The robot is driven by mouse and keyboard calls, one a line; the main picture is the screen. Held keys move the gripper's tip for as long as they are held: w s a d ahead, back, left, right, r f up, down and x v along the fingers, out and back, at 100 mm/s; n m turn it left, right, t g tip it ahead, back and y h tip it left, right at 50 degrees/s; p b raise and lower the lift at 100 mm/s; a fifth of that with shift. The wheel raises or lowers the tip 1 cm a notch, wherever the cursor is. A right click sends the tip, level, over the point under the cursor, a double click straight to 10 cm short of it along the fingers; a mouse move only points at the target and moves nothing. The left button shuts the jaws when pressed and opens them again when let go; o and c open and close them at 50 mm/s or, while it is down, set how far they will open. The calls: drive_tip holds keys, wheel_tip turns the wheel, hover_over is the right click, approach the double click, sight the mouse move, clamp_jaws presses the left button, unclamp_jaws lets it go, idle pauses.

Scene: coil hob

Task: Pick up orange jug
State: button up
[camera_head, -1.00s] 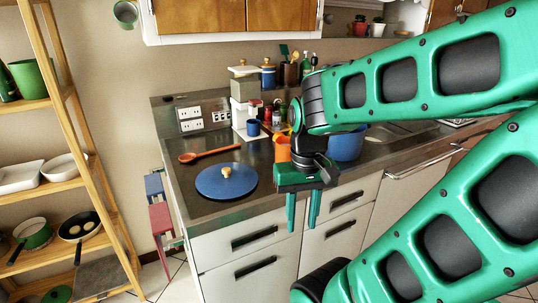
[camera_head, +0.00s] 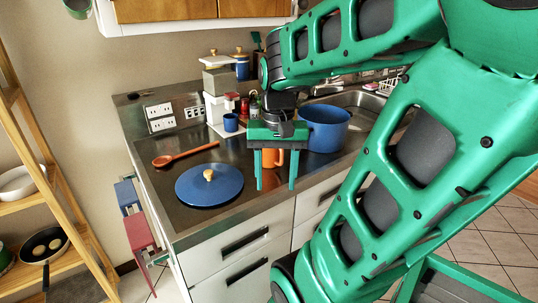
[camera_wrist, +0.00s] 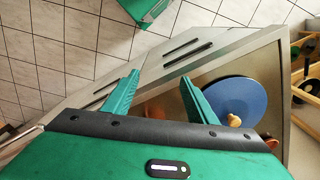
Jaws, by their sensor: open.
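The orange jug (camera_head: 271,158) stands on the counter, seen in the head view between and behind the fingers of my gripper (camera_head: 275,186). Its upper part is hidden by the gripper body. My gripper is open and points down, with its fingers in front of the jug, near the counter's front edge. The wrist view shows the open fingers (camera_wrist: 158,77) over the counter edge. I cannot clearly make out the jug there.
A blue pot (camera_head: 325,130) stands close to the right of the gripper. A blue lid (camera_head: 200,188) with a wooden knob lies to the left, with an orange spoon (camera_head: 180,156) behind it. A small blue cup (camera_head: 231,122) stands behind. A sink (camera_head: 368,104) is at the right.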

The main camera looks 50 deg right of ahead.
drive_tip(key=w+d+r+m, duration=0.1)
drive_tip(key=w+d+m, duration=0.2)
drive_tip(key=d, duration=0.1)
drive_tip(key=w+d+r+m, duration=0.2)
drive_tip(key=w+d+m, duration=0.1)
drive_tip(key=d, duration=0.2)
drive_tip(key=w+d+r+m, duration=0.2)
drive_tip(key=w+d+m, duration=0.1)
drive_tip(key=d, duration=0.1)
drive_tip(key=shift+w+d+r, duration=0.2)
drive_tip(key=shift+d, duration=0.05)
drive_tip(key=shift+w+d+f, duration=0.1)
drive_tip(key=shift+d+f, duration=0.05)
drive_tip(key=shift+f, duration=0.05)
hover_over(278, 162)
drive_tip(key=f, duration=0.4)
drive_tip(key=shift+d+f, duration=0.2)
drive_tip(key=shift+d, duration=0.1)
drive_tip(key=shift+a+f, duration=0.2)
drive_tip(key=shift+f, duration=1.25)
drive_tip(key=shift+a+f, duration=0.15)
drive_tip(key=shift+f, duration=1.3)
clamp_jaws()
